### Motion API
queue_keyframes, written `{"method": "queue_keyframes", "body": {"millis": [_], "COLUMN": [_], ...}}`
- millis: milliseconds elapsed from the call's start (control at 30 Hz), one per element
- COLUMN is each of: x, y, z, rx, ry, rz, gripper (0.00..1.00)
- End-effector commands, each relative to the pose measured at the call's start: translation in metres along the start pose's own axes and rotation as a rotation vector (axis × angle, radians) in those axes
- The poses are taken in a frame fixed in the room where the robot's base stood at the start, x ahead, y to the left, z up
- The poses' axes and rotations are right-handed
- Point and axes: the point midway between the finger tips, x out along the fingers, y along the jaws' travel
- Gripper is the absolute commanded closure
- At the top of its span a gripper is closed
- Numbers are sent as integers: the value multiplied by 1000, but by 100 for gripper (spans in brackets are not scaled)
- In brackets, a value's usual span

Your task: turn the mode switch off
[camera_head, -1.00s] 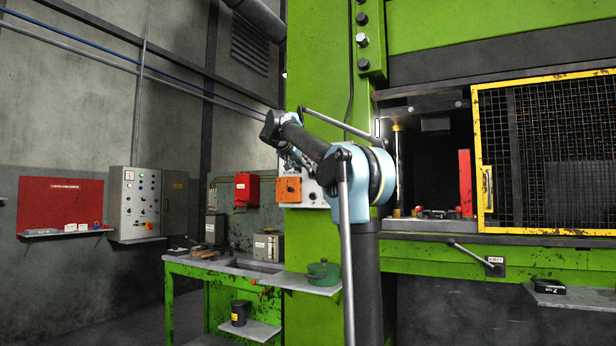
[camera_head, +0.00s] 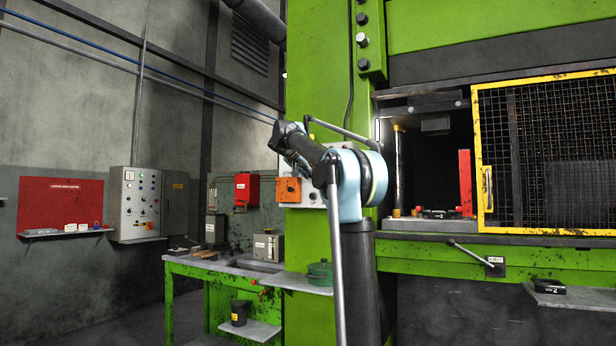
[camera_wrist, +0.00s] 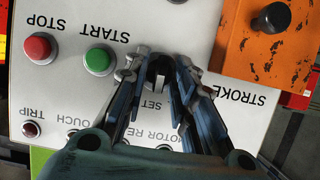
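The white press control panel (camera_wrist: 60,85) fills much of the wrist view, upside down. A dark rotary switch knob (camera_wrist: 158,72) with a "SET" label beside it sits between the fingertips of my gripper (camera_wrist: 158,66). The fingers are apart, one on each side of the knob. Whether they touch it cannot be told. The knob's other labels are hidden by the fingers, so its setting is unclear. In the head view the panel (camera_head: 311,196) is partly behind my arm, and the gripper is hidden there.
A green START button (camera_wrist: 98,60) and a red STOP button (camera_wrist: 40,47) are close to the fingers. An orange box (camera_wrist: 262,45) with a black knob adjoins the panel. A green pot (camera_head: 319,273) stands on the shelf below. The yellow mesh guard (camera_head: 545,150) is to the right.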

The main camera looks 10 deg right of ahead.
Motion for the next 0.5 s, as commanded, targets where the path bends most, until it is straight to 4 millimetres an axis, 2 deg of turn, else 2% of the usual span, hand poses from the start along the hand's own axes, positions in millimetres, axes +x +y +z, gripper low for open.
{"method": "queue_keyframes", "body": {"millis": [267,500], "x": [0,0], "y": [-2,-4], "z": [0,0], "rx": [-36,-162], "ry": [1,1], "rz": [12,64], "gripper": [99,99]}}
